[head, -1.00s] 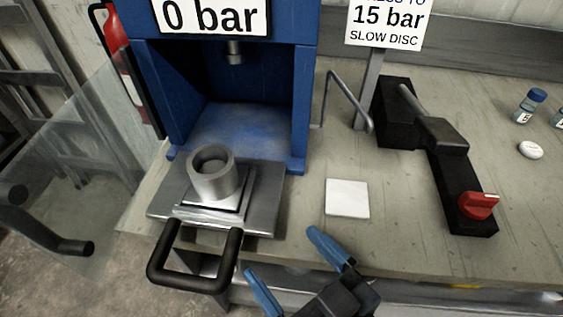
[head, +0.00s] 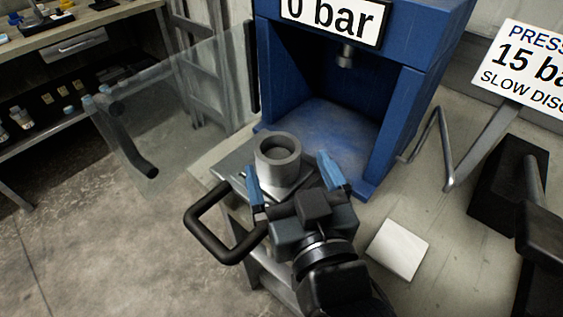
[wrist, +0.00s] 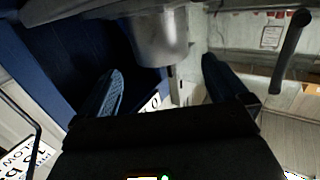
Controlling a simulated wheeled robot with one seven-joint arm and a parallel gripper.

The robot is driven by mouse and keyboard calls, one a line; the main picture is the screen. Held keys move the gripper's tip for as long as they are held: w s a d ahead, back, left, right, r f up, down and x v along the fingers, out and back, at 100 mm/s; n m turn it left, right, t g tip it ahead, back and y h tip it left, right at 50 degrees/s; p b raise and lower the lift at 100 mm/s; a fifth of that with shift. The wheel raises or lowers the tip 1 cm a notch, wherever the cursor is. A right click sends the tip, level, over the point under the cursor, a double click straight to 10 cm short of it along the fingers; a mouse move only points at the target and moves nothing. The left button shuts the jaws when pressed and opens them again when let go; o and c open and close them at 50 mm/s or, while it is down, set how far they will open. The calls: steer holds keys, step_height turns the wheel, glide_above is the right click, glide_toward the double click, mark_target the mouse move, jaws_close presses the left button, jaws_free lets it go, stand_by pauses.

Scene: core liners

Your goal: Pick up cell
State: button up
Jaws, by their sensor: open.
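The cell, a grey metal cylinder with an open hollow top (head: 278,150), stands upright on a small square plate on the metal slide tray (head: 228,172). My gripper (head: 292,177) is open, with blue fingers, on the near side of the cell. One fingertip is near the cell's lower left and the other is to its right; I see no clear contact. In the wrist view the cell (wrist: 160,38) appears ahead, between and beyond the two fingers. The cell's lower part is partly hidden by my gripper in the head view.
The blue press frame (head: 395,120) rises behind the tray, with a ram (head: 345,58) hanging inside. A black handle (head: 212,245) sticks out from the tray's front. A clear guard panel (head: 165,115) stands at left. A white square pad (head: 398,250) lies on the bench at right.

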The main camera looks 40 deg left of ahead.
mark_target(284, 164)
steer(key=shift+f+p+x, duration=0.2)
steer(key=shift+p+x, duration=0.1)
steer(key=shift+x, duration=1.65)
steer(key=shift+s, duration=0.1)
steer(key=shift+c, duration=0.3)
jaws_close()
steer(key=shift+r, duration=0.25)
